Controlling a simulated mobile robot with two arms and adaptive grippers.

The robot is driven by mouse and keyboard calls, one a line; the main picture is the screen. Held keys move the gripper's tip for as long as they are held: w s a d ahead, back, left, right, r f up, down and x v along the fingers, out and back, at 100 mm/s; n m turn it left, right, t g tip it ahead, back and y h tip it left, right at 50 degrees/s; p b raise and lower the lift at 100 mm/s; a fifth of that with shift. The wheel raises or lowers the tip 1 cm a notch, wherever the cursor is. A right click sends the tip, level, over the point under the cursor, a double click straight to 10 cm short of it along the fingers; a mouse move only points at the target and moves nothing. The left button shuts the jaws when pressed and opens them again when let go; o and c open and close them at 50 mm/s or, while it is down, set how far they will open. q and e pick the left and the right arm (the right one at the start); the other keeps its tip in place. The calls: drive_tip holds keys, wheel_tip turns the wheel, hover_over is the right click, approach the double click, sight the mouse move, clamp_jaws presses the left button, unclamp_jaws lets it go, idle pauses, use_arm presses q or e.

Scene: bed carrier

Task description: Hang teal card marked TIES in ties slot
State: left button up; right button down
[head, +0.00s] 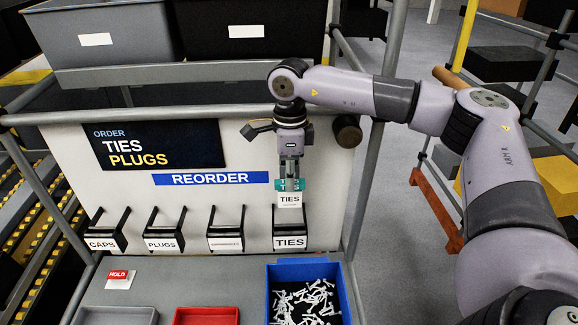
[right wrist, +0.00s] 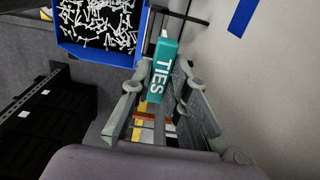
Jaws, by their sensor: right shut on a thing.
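The teal card marked TIES (head: 290,200) shows a teal top and a white lower face in the head view. My right gripper (head: 290,184) is shut on its teal top and holds it upright, in front of the white board. In the right wrist view the teal edge (right wrist: 163,72) reads TIES and sits between the fingertips (right wrist: 161,86). The ties slot (head: 290,242) is a black bracket with a white TIES label, just below the card. The card appears above the bracket; its distance from the board is hard to tell. My left gripper is out of view.
Other black brackets labelled CAPS (head: 102,244), PLUGS (head: 161,244) and one unreadable label (head: 225,243) line up to the left. A blue bin (head: 274,295) of white pieces stands below. A red tray (head: 206,316) and a HOLD sign (head: 118,276) are on the shelf. A REORDER strip (head: 211,178) is on the board.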

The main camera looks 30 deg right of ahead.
sight(290, 197)
drive_tip(key=f+b, duration=0.2)
drive_tip(key=s+f+b, duration=0.1)
drive_tip(key=f, duration=0.1)
drive_tip(key=shift+a+b, duration=0.35)
drive_tip(key=shift+w+f+b, duration=0.1)
drive_tip(key=shift+f+b, duration=0.3)
drive_tip(key=shift+f, duration=0.2)
drive_tip(key=shift+d, duration=0.1)
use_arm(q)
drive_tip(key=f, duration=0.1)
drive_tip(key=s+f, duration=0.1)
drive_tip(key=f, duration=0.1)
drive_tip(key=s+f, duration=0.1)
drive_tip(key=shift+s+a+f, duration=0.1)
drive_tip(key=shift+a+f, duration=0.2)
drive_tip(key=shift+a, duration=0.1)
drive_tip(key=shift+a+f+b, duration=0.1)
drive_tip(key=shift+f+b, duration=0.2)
use_arm(e)
drive_tip(key=shift+f, duration=0.2)
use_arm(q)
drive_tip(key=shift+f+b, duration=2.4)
use_arm(e)
wheel_tip(290, 197, down, 7)
drive_tip(key=shift+r, duration=0.15)
